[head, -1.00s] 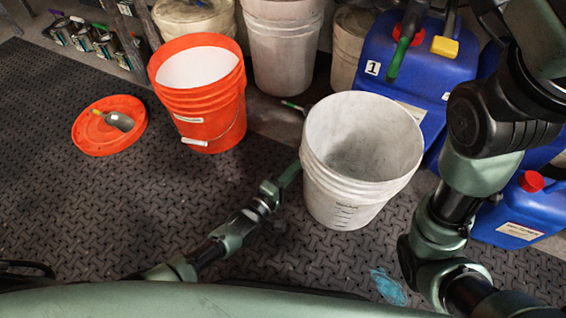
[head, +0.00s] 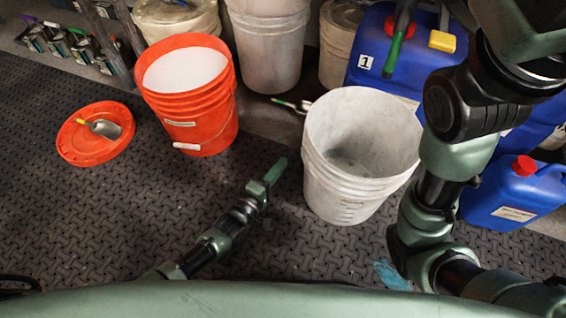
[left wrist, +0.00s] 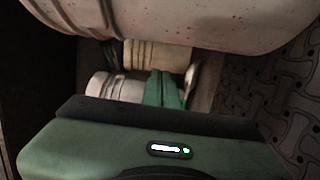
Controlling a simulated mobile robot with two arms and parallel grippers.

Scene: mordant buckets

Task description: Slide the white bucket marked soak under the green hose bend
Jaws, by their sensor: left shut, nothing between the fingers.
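The white bucket (head: 352,190) stands upright and empty on the mat. Its small print is too faint to read. A green hose end (head: 395,50) hangs by the blue jug behind and above the bucket's far right rim; its bend is not clear. My left gripper (head: 275,172) is shut and empty, left of the bucket, with a small gap between them. In the left wrist view its green fingers (left wrist: 164,89) are together, below a large pale speckled surface that I cannot surely identify. My right gripper is out of view.
An orange bucket (head: 205,130) with white contents stands at left, with an orange lid (head: 82,148) and scoop beside it. Blue jugs (head: 440,75) stand behind and right (head: 500,200). My right arm (head: 440,155) crosses the right side. The front-left mat is clear.

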